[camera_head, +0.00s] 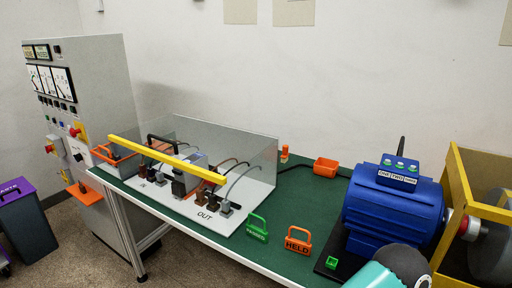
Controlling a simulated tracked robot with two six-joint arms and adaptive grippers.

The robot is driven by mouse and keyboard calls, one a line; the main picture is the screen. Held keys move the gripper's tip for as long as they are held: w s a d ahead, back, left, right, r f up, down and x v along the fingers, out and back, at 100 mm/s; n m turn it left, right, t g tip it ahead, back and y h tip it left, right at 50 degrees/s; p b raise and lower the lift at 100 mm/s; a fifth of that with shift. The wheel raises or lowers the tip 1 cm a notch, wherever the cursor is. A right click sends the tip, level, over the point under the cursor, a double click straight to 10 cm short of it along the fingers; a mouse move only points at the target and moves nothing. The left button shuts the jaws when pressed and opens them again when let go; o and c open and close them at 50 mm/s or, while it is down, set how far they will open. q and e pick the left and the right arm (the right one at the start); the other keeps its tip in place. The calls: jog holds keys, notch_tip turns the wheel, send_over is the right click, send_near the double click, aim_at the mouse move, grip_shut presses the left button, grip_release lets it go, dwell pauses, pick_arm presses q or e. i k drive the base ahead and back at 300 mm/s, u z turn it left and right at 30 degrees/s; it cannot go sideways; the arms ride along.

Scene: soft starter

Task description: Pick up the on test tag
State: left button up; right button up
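I cannot read the words "on test" on any tag in this view. A green tag with a handle (257,228), apparently lettered "PASSED", stands near the front edge of the green bench (225,239). An orange tag with a handle (298,240), lettered "HELD", stands just to its right. A blank-looking orange piece (79,190) is at the lower front of the grey cabinet (100,85). Neither gripper is in view; only a teal and dark part of my arm shows at the bottom right.
A yellow bar (165,158) and clear panel (240,155) edge the wired white board (225,228). A blue motor (395,215) and yellow frame (460,190) fill the right.

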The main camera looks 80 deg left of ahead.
aim_at(65, 178)
jog(key=z, duration=0.4)
jog(key=i, duration=0.2)
jog(key=u, duration=2.85)
jog(key=i, duration=0.2)
jog(key=u, duration=1.45)
jog(key=k, duration=0.75)
jog(key=u, duration=0.25)
jog(key=i, duration=0.75)
jog(key=z, duration=0.2)
